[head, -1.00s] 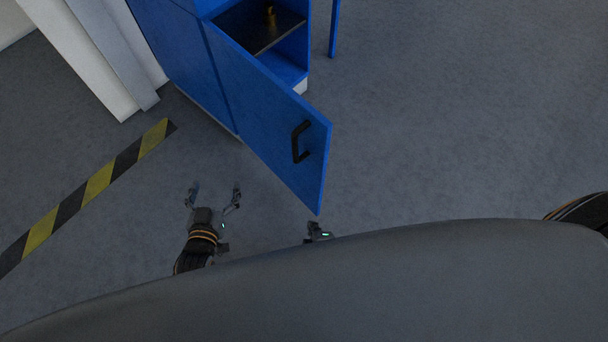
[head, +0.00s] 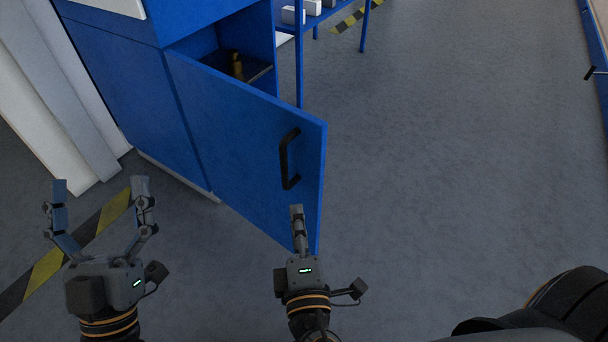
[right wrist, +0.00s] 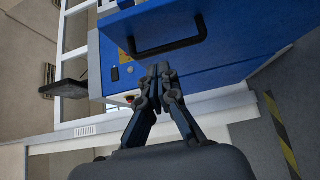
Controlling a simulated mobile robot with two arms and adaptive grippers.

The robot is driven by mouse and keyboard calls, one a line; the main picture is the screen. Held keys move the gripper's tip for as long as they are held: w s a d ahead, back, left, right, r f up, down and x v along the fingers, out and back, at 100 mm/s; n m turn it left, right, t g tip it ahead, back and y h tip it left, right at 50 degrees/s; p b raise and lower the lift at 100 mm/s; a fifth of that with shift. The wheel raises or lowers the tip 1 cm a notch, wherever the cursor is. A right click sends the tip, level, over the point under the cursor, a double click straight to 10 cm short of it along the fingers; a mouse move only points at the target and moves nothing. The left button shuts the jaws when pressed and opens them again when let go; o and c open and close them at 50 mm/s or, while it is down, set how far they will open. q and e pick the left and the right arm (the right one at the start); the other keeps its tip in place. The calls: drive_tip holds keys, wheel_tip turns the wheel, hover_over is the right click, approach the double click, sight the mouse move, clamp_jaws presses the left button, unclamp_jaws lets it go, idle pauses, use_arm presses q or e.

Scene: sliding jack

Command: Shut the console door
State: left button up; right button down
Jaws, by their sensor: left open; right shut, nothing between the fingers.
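The blue console door (head: 235,140) stands ajar in the head view, swung out from the blue console (head: 135,95). A black bar handle (head: 287,160) is near its free right edge. Behind it, part of the dark shelf inside (head: 259,70) shows. My right gripper (head: 297,208) is shut and empty, its fingertips overlapping the door's lower right part in the picture; contact cannot be told. In the right wrist view its closed fingers (right wrist: 160,72) lie before a blue panel with a black handle (right wrist: 170,40). My left gripper (head: 99,184) is open and empty, left of the door.
A small brass-coloured object (head: 236,66) stands inside the console. A blue rack (head: 300,60) with pale boxes is behind it. A white column (head: 55,110) and yellow-black floor tape (head: 45,265) are at left.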

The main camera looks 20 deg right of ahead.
approach(303, 154)
drive_tip(key=w+a, duration=0.2)
drive_tip(key=w, duration=0.2)
drive_tip(key=shift+w+d, duration=0.4)
drive_tip(key=shift+d, duration=0.4)
drive_tip(key=shift+w+d, duration=0.45)
drive_tip(key=shift+d, duration=0.35)
drive_tip(key=shift+d, duration=0.1)
